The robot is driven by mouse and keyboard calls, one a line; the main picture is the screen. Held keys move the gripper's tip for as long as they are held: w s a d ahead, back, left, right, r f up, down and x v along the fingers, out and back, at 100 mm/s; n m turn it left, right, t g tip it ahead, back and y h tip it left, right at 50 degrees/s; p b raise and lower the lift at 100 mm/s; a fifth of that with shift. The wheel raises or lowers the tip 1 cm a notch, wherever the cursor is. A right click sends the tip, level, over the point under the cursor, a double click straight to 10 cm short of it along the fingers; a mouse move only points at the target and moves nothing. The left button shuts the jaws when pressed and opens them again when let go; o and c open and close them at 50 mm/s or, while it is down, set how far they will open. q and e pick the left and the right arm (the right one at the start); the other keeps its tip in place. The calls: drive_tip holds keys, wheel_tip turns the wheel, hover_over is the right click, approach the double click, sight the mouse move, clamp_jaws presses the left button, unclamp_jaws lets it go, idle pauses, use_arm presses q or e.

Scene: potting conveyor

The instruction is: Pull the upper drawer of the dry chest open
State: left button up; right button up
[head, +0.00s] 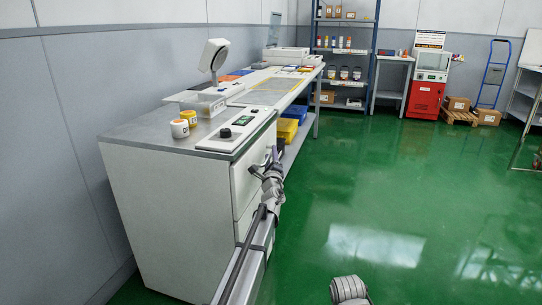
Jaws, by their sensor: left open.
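The dry chest (165,215) is a pale grey cabinet with a darker top at the left. Its drawer fronts face right and show at a steep angle. The upper drawer (243,187) looks closed, with its front near the chest face. My left gripper (266,163) is open in front of the upper drawer, near the handle area. The gripper and arm hide part of the drawer fronts. I cannot tell whether the fingers are around the handle or touching it. My right gripper is not in view.
A control panel (238,131) and two small yellow-and-white rolls (180,129) sit on the chest top. A long workbench (290,87) with yellow and blue bins (287,130) beneath continues behind. Green floor (400,190) to the right is clear. Shelves and a red machine (424,98) stand far back.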

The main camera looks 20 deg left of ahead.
use_arm(q)
clamp_jaws()
idle(1.4)
